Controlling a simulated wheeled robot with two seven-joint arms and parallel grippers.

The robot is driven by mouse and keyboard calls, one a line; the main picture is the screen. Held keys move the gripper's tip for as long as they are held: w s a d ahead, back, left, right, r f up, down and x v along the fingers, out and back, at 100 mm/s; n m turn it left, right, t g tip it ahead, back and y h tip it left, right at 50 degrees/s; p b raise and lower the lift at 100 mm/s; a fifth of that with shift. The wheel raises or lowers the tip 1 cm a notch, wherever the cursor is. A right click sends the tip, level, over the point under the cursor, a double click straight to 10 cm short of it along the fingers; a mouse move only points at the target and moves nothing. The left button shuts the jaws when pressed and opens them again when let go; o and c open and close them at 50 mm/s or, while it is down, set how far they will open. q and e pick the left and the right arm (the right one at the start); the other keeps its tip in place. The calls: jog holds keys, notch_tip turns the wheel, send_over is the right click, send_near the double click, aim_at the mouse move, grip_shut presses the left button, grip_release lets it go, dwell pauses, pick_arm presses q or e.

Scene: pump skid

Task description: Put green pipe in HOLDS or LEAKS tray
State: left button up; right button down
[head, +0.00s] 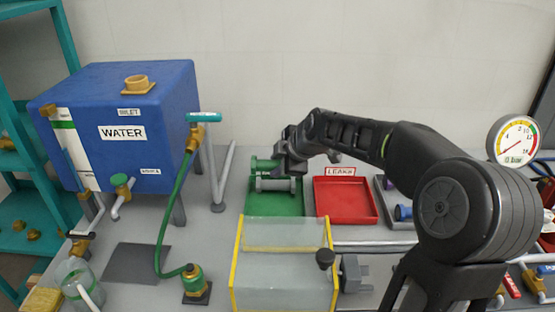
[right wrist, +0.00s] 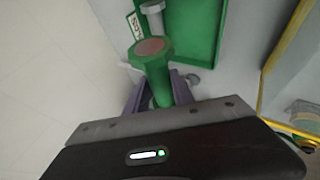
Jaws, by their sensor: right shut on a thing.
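My right gripper (head: 284,164) is shut on the green pipe (head: 262,165), above the back part of the green tray (head: 262,208). In the right wrist view the green pipe (right wrist: 160,72) sits between the fingers, its flanged end with a brownish face pointing away from the gripper. The green tray (right wrist: 205,38) shows beyond it, with a partly hidden label whose last letters look like those of HOLDS. A grey pipe (head: 275,185) lies in the green tray. The red LEAKS tray (head: 345,203) stands to the right and looks empty. My left gripper is out of view.
A clear box with yellow edges (head: 240,265) stands in front of the green tray. The blue WATER tank (head: 150,160) and a green hose (head: 170,220) are at left. A grey tray with a blue part (head: 403,212) and a pressure gauge (head: 514,140) are at right.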

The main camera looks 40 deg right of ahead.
notch_tip(320, 180, down, 8)
jog(key=b, duration=0.3)
notch_tip(320, 180, down, 4)
jog(key=b, duration=0.5)
jog(key=shift+r, duration=0.1)
jog(key=shift+f+b, duration=0.65)
jog(key=shift+b, duration=0.1)
jog(key=shift+s+f+b, duration=0.1)
jog(key=shift+f+b, duration=0.2)
jog(key=shift+b, duration=0.25)
